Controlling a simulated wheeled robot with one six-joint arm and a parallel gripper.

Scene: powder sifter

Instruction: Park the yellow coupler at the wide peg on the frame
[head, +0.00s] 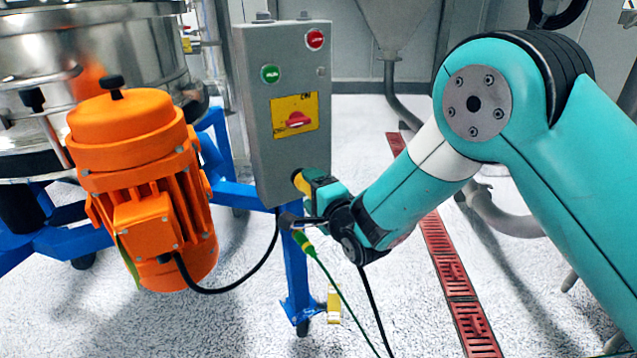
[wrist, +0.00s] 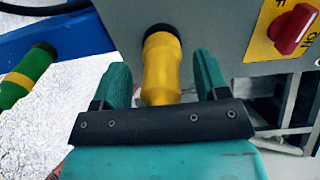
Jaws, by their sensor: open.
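The yellow coupler (wrist: 161,75) has its black far end against the grey control box in the wrist view. In the head view only a little of it (head: 299,182) shows at the box's lower right edge. My gripper (wrist: 162,82) is open, with one teal finger on each side of the coupler and visible gaps between. In the head view my gripper (head: 312,186) is beside the box's lower right. The blue frame (head: 299,275) runs below the box. I cannot make out the wide peg in either view.
A green coupler with a yellow part (head: 303,242) sits by the blue frame, with a green cable running down. The grey control box (head: 284,160) has a red switch (wrist: 293,29). An orange motor (head: 145,190) is at left. Floor right of the frame is mostly open.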

